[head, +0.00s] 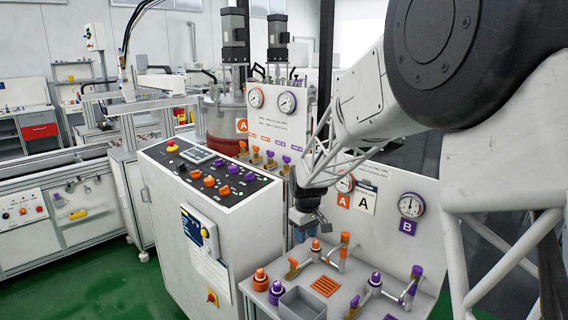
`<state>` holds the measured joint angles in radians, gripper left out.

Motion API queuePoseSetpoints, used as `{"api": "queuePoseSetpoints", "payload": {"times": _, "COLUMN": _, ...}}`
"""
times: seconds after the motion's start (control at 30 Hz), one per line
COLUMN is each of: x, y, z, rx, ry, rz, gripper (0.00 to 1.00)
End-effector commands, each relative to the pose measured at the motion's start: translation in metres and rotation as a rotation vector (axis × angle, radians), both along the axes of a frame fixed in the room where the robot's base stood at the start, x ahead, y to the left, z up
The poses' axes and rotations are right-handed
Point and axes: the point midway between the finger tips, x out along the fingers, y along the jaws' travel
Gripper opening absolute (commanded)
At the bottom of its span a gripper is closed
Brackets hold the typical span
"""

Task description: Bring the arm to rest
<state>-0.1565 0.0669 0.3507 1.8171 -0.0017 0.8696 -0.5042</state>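My arm reaches in from the right side of the head view, bent down toward the middle. My gripper (309,222) hangs at the end of the arm, in front of the white gauge panel and above the back left part of the small bench (262,297). Its fingers are small and dark here, and I cannot tell whether they are apart or closed. No held object can be made out.
The bench carries orange valves (293,267), purple valves (375,281), and a grey bin (303,303). A control console (213,175) with orange and purple knobs stands left of my gripper. Gauges sit on the panel (385,200) behind. Green floor (95,285) lies open at lower left.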

Motion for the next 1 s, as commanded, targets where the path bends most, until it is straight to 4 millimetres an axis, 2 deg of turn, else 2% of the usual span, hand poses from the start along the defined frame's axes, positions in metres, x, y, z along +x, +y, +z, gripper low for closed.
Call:
{"api": "queuePoseSetpoints", "payload": {"times": 0.1, "x": -0.026, "y": -0.013, "z": 0.023, "rx": 0.003, "ry": -0.014, "rz": -0.044, "gripper": 0.37}}
{"api": "queuePoseSetpoints", "payload": {"times": 0.4, "x": -0.093, "y": -0.040, "z": 0.068, "rx": 0.011, "ry": -0.046, "rz": -0.157, "gripper": 0.37}}
{"api": "queuePoseSetpoints", "payload": {"times": 0.7, "x": -0.165, "y": -0.064, "z": 0.100, "rx": 0.023, "ry": -0.077, "rz": -0.270, "gripper": 0.37}}
{"api": "queuePoseSetpoints", "payload": {"times": 1.0, "x": -0.238, "y": -0.084, "z": 0.120, "rx": 0.035, "ry": -0.108, "rz": -0.382, "gripper": 0.37}}
